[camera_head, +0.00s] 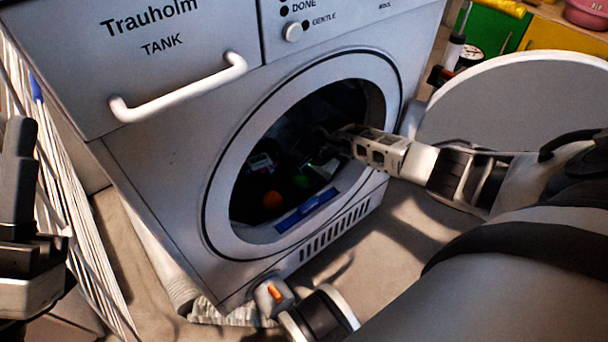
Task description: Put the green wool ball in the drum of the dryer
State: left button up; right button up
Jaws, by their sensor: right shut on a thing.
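The dryer (150,165) fills the middle, its round door (520,95) swung open to the right. The drum (345,100) is dark inside. My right arm reaches through the opening, and my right gripper (312,162) is inside, its dark fingers hard to make out. The green wool ball (301,180) shows small and dim at the fingertips, and the gripper is shut on it. My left gripper (25,200) is outside at the left edge, partly cut off, away from the dryer; its jaw opening is unclear.
An orange ball (271,199) lies in the drum, with a blue label (308,210) on the opening's lower rim. A white handle (180,90) juts from the tank panel. A striped rack (70,200) stands left. Green and yellow cabinets (490,38) stand at back right.

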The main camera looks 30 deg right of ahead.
jog(key=shift+f, duration=0.35)
pick_arm(q)
jog(key=shift+s+a, duration=0.1)
pick_arm(e)
jog(key=shift+f, duration=0.1)
jog(key=o, duration=0.7)
jog(key=shift+s, duration=0.1)
jog(key=shift+f, duration=0.15)
jog(key=shift+r, duration=0.2)
jog(key=shift+s+d+r, duration=0.15)
jog(key=shift+r, duration=0.5)
pick_arm(q)
notch_tip(320, 180, down, 8)
jog(key=w+n+g+y+p, duration=0.1)
jog(key=n+y+p, duration=0.3)
jog(key=n, duration=0.5)
jog(key=shift+w+r+g+y, duration=0.25)
jog(key=shift+w+g+y, duration=0.15)
jog(key=shift+y, duration=1)
pick_arm(e)
jog(key=a+v, duration=0.1)
jog(key=v, duration=0.6)
jog(key=shift+d, duration=0.35)
